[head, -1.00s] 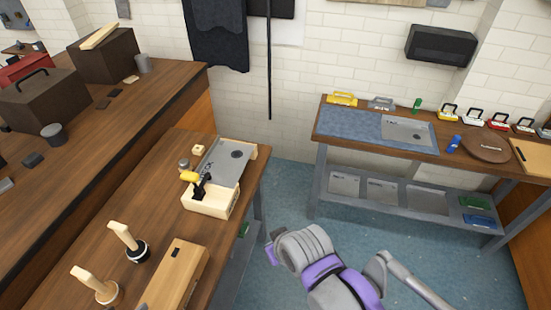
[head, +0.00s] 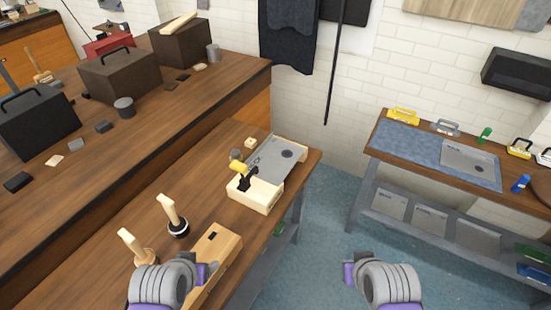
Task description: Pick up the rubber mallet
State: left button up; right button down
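Two mallet-like tools stand head-down on the wooden bench at lower left, with their pale wooden handles leaning up. The one with a black head (head: 178,228) looks like the rubber mallet. The other has a lighter, tan head (head: 145,257) and stands nearer and to the left. My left gripper (head: 208,273) is at the bottom, in front of the mallets and over a wooden block (head: 222,249); it is apart from the black head. My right gripper (head: 348,273) is over the floor, right of the bench. Neither gripper's opening shows clearly, and nothing is visible in them.
An open wooden box (head: 254,195) with a grey plate and a yellow-and-black tool sits farther back on this bench. A higher bench at left holds dark cases (head: 120,76) and small blocks. A blue-matted bench (head: 415,145) stands at right, across open floor (head: 325,215).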

aim_at(178, 227)
jog(key=u, duration=1.45)
jog(key=i+l, duration=0.15)
jog(key=l, duration=0.2)
jog(key=i+l, duration=0.1)
jog(key=l, duration=0.3)
jog(key=i+l, duration=0.15)
jog(key=l, duration=0.2)
jog(key=i+l+u, duration=0.1)
jog(key=l, duration=0.3)
jog(key=i+l, duration=0.15)
jog(key=l, duration=0.2)
